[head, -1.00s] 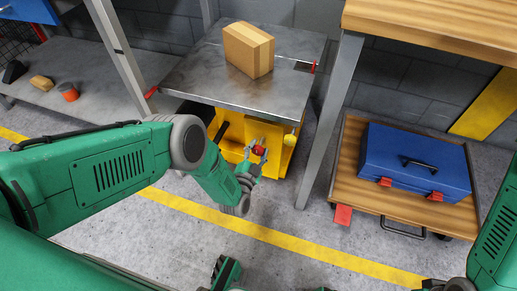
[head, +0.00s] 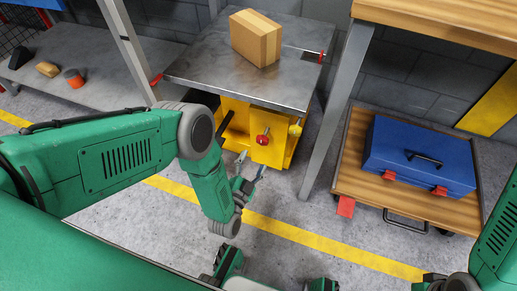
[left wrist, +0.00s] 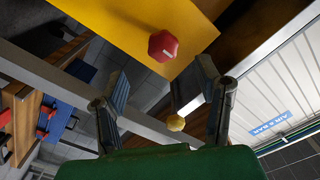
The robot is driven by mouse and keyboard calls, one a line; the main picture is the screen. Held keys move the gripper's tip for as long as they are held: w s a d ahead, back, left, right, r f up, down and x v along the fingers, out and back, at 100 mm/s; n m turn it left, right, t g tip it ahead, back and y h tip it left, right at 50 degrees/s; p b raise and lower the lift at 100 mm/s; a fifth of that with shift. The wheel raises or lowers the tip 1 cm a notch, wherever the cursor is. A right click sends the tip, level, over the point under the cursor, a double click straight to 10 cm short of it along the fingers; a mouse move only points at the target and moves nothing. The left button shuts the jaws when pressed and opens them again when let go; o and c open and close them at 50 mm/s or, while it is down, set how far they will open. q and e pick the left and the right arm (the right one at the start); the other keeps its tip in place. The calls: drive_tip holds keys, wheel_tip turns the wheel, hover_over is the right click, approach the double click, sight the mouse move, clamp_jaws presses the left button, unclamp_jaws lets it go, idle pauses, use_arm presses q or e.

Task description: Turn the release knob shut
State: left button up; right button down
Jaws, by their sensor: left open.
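The red release knob (head: 262,139) sits on the front of a yellow housing (head: 236,133) under a metal-topped table. In the left wrist view the knob (left wrist: 163,46) is six-sided with a short pale mark on its face. My left gripper (head: 253,172) is open and empty, in front of and a little below the knob, not touching it. In the left wrist view the open fingers (left wrist: 160,88) point towards the yellow panel, with the knob beyond and between them. A smaller yellow knob (head: 296,130) is to the right of the red one.
A cardboard box (head: 256,38) stands on the metal tabletop (head: 205,68). To the right, a blue toolbox (head: 418,158) rests on a low wooden cart (head: 352,175). A grey table leg (head: 337,110) rises between them. The floor in front is clear.

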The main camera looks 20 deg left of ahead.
use_arm(q)
drive_tip(key=shift+s, duration=1.35)
drive_tip(key=s+a+r+n+g, duration=0.35)
drive_tip(key=s+g, duration=0.25)
drive_tip(key=s, duration=0.2)
drive_tip(key=s+a+r+n+g, duration=0.2)
drive_tip(key=s+a+g, duration=0.25)
drive_tip(key=s, duration=0.35)
drive_tip(key=s+a+r+n+g, duration=0.2)
drive_tip(key=s+a+r+g, duration=0.1)
drive_tip(key=s+g, duration=0.45)
wheel_tip(320, 180, up, 15)
drive_tip(key=p, duration=1.4)
drive_tip(key=shift+s+t+y+p, duration=0.25)
drive_tip(key=shift+t+y+p, duration=0.05)
